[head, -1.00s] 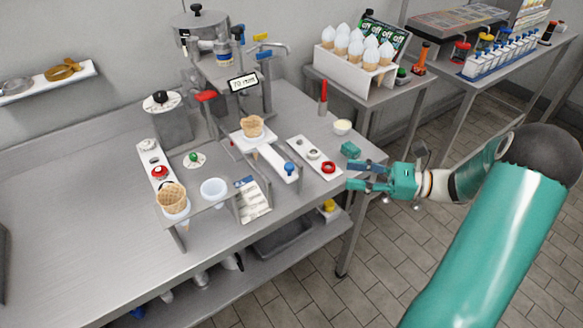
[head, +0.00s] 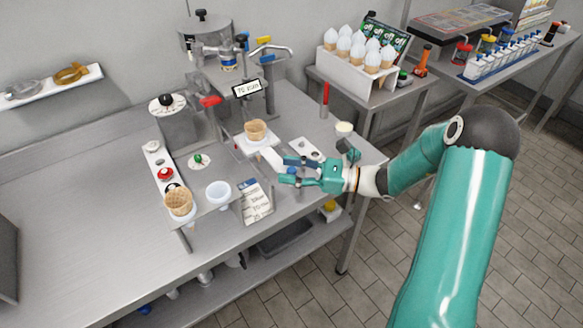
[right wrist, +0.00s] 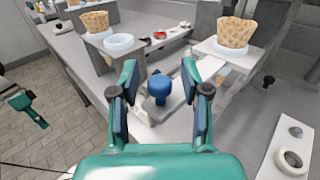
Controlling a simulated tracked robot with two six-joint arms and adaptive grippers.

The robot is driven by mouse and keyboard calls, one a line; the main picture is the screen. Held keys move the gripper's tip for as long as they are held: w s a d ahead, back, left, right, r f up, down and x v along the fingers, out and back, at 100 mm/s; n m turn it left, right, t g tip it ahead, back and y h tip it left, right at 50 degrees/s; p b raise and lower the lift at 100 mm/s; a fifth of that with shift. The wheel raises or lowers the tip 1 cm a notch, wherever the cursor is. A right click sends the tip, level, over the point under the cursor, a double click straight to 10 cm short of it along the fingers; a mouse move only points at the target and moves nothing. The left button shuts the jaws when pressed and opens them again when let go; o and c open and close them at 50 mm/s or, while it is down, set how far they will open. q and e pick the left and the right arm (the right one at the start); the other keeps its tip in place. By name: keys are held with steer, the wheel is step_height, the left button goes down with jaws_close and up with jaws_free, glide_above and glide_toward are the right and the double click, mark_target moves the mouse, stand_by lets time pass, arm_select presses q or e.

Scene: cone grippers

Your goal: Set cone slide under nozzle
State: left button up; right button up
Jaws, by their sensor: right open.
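The cone slide (head: 270,156) is a pale plate on the steel table, with a waffle cone (head: 255,131) standing at its far end, near the nozzle machine (head: 232,75). In the right wrist view the slide's blue knob (right wrist: 159,87) stands between my spread fingers, and the cone (right wrist: 236,34) is beyond, to the right. My right gripper (head: 283,170) is open around the knob, with a gap on each side in the right wrist view (right wrist: 160,105). In the head view the fingers mostly hide the knob.
A second cone (head: 179,202) and a white cup (head: 218,192) sit in a stand at the front left. A plate with round controls (head: 304,149) lies behind my right gripper.

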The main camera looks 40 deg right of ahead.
jaws_close()
steer(key=shift+d, duration=0.1)
stand_by(0.3)
